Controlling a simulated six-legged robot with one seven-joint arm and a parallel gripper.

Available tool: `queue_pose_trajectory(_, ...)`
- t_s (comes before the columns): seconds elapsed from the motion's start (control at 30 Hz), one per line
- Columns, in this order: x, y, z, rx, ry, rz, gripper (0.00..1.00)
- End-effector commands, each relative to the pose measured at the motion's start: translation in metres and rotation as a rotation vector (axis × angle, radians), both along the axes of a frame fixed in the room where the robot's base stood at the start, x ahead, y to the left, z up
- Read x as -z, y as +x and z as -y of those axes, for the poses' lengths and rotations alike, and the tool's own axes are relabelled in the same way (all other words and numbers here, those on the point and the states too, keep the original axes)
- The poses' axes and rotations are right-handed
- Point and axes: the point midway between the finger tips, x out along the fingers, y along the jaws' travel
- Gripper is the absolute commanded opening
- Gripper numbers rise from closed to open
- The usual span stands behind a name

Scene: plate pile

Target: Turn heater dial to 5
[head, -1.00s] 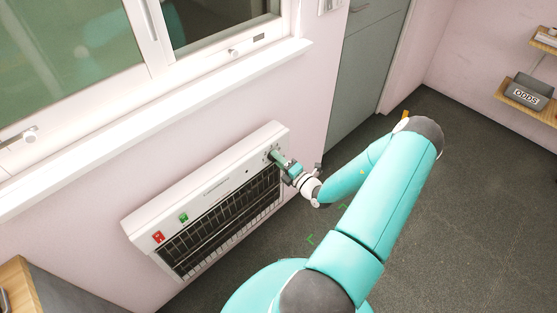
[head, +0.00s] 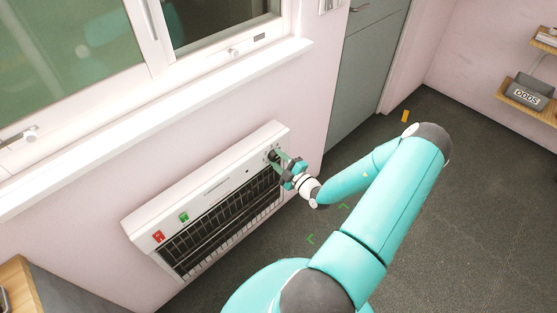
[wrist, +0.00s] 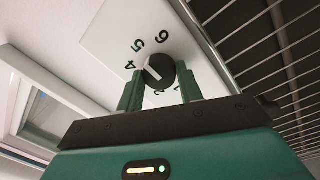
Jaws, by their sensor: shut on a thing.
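The heater dial (wrist: 160,70) is a round black knob with a white mark, on a white panel with printed numbers. In the wrist view, 4, 5 and 6 show around its left and upper sides. The white mark lies on the knob's left side, facing the 4 and 5; I cannot tell its exact setting. My gripper (wrist: 159,80) has its two green fingers on either side of the knob, shut on it. In the head view, my gripper (head: 284,160) is at the upper right end of the white heater (head: 215,187), partly hiding the dial (head: 272,156).
A red switch (head: 158,237) and a green switch (head: 183,217) sit at the heater's left end. A window sill (head: 160,107) runs above the heater. A wooden cabinet (head: 20,285) stands lower left. The dark floor (head: 470,200) to the right is mostly clear.

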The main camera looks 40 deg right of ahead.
Motion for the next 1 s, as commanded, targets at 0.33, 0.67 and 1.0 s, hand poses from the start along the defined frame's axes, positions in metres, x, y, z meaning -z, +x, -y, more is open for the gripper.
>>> queue_pose_trajectory(0.33,0.0000,-0.0004,-0.0004,0.000,0.022,0.000,0.13)
queue_pose_trajectory(0.67,0.0001,-0.0003,-0.0001,-0.001,0.020,-0.001,0.58)
queue_pose_trajectory(1.0,0.0005,-0.0061,0.0003,0.000,0.019,-0.002,0.58)
